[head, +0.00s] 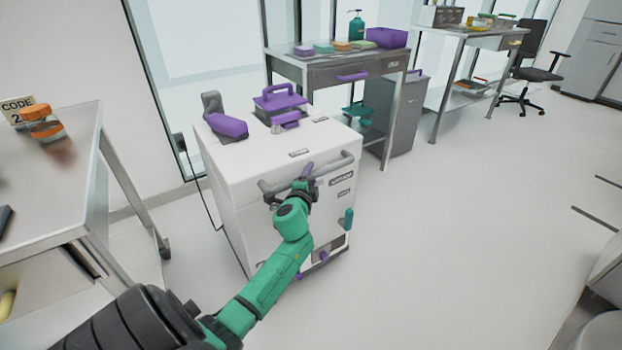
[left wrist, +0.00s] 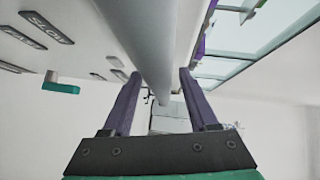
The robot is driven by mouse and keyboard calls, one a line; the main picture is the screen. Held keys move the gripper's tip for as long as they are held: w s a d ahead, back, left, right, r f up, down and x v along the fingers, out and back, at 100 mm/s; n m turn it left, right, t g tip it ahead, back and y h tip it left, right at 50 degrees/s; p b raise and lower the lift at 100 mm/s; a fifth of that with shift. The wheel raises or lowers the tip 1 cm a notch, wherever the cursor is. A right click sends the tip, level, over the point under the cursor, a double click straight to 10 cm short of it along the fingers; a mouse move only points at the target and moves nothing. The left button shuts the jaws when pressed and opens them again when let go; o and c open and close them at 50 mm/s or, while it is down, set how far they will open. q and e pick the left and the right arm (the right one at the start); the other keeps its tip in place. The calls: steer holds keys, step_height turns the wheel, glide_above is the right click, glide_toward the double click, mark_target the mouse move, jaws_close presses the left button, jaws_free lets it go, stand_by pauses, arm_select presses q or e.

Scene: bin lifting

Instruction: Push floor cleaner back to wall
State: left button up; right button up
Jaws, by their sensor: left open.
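The floor cleaner (head: 262,160) is a white box-shaped machine with purple parts on top and a grey handle bar (head: 335,165) across its upper front edge. It stands on the floor in front of the window wall. My left gripper (head: 304,180) is at this bar in the head view. In the left wrist view the grey bar (left wrist: 148,40) runs between the two purple fingers of my left gripper (left wrist: 160,95), which are apart on either side of it. I cannot tell whether a finger touches the bar. My right gripper is out of view.
A steel table (head: 62,215) with an orange-lidded jar (head: 44,124) stands at the left. The floor (head: 455,220) to the right is clear.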

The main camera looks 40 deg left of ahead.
arm_select(q)
jaws_close()
stand_by(1.5)
